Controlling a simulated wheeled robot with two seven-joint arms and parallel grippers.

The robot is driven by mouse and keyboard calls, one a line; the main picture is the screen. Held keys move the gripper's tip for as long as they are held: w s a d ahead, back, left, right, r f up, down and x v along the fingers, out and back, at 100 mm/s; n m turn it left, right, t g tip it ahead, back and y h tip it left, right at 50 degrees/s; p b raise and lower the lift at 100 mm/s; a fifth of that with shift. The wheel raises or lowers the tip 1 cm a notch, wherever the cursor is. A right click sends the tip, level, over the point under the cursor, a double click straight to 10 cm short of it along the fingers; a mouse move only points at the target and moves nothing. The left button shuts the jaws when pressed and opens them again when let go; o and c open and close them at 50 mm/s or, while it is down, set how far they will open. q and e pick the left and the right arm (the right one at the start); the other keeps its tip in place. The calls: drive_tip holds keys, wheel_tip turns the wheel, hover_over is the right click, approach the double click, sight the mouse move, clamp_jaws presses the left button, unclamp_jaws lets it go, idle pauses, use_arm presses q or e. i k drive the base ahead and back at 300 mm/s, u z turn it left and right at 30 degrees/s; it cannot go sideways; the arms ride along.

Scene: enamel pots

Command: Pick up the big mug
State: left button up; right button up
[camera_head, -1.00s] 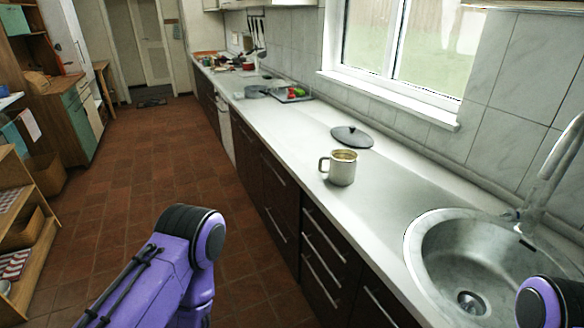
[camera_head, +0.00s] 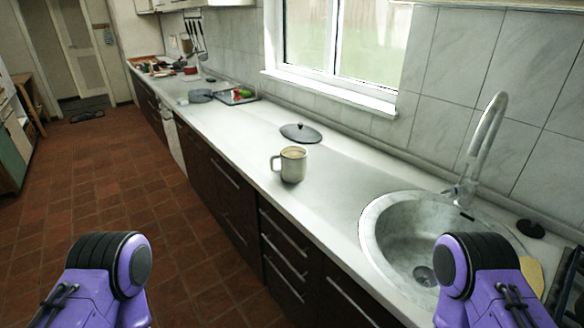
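The big mug (camera_head: 292,165) is a pale enamel mug standing upright on the light countertop (camera_head: 335,190). Its handle points to the left in the picture. It stands near the counter's front edge, to the left of the sink. Purple and black links of my two arms show at the lower left and lower right. Neither gripper shows in the head view, and nothing touches the mug.
A dark round lid (camera_head: 301,133) lies behind the mug. A round metal sink (camera_head: 400,240) with a tall faucet (camera_head: 485,140) is to the right. A tray with vegetables (camera_head: 238,96) and a grey pan (camera_head: 200,96) stand farther along. The counter around the mug is clear.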

sight(289, 165)
drive_tip(key=u, duration=0.8)
drive_tip(key=i, duration=0.65)
drive_tip(key=u, duration=0.8)
drive_tip(key=i, duration=1.55)
drive_tip(key=z, duration=2.75)
